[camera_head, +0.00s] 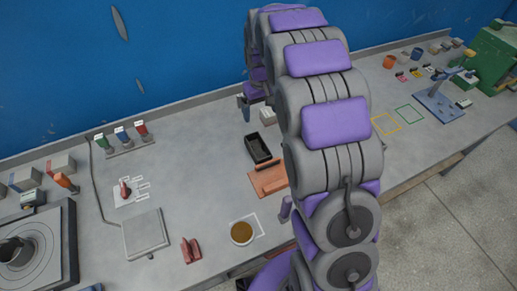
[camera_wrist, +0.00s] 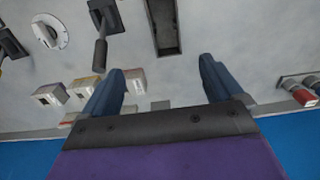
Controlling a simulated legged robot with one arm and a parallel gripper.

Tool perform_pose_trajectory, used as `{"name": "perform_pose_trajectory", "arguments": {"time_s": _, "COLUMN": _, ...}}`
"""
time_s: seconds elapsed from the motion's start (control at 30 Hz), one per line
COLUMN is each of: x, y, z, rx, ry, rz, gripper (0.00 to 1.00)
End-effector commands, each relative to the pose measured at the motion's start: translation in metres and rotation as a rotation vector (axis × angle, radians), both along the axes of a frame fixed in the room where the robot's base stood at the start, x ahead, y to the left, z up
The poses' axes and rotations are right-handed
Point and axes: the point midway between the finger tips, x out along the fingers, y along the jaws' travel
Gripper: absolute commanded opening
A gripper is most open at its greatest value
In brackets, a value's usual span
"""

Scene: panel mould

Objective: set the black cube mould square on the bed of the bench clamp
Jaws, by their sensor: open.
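A black open-topped mould (camera_head: 258,148) lies on the bench beside an orange-brown board; it looks oblong rather than cubic. In the wrist view, the mould (camera_wrist: 164,28) is at the top edge, partly cut off. My gripper (camera_wrist: 162,68) is open and empty, pointing down at the bench near the wall, with the mould beyond its fingertips. In the head view, my gripper (camera_head: 244,107) is partly hidden by my arm. A blue stand with flat base (camera_head: 438,106) and upright stands at right; it may be the bench clamp, but I cannot tell.
The orange-brown board (camera_head: 268,180) lies next to the mould. Pale blocks (camera_wrist: 130,82) stand near the left finger, and a black tool with a handle (camera_wrist: 101,52) lies beyond them. Yellow and green outlines (camera_head: 409,114) mark clear bench near the blue stand. The blue wall bounds the back.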

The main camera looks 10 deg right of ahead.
Motion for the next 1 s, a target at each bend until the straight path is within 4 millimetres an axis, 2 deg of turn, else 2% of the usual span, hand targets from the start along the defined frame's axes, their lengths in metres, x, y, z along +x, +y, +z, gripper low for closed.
{"name": "perform_pose_trajectory", "arguments": {"time_s": 0.3, "x": -0.001, "y": 0.009, "z": -0.062, "rx": -0.009, "ry": 0.008, "rz": 0.0, "gripper": 0.94}}
{"name": "perform_pose_trajectory", "arguments": {"time_s": 0.5, "x": -0.002, "y": 0.008, "z": -0.1, "rx": -0.007, "ry": 0.008, "rz": 0.0, "gripper": 0.94}}
{"name": "perform_pose_trajectory", "arguments": {"time_s": 0.77, "x": -0.002, "y": 0.005, "z": -0.116, "rx": -0.003, "ry": 0.003, "rz": -0.001, "gripper": 0.94}}
{"name": "perform_pose_trajectory", "arguments": {"time_s": 1.0, "x": -0.005, "y": 0.013, "z": -0.15, "rx": -0.007, "ry": 0.006, "rz": 0.001, "gripper": 0.94}}
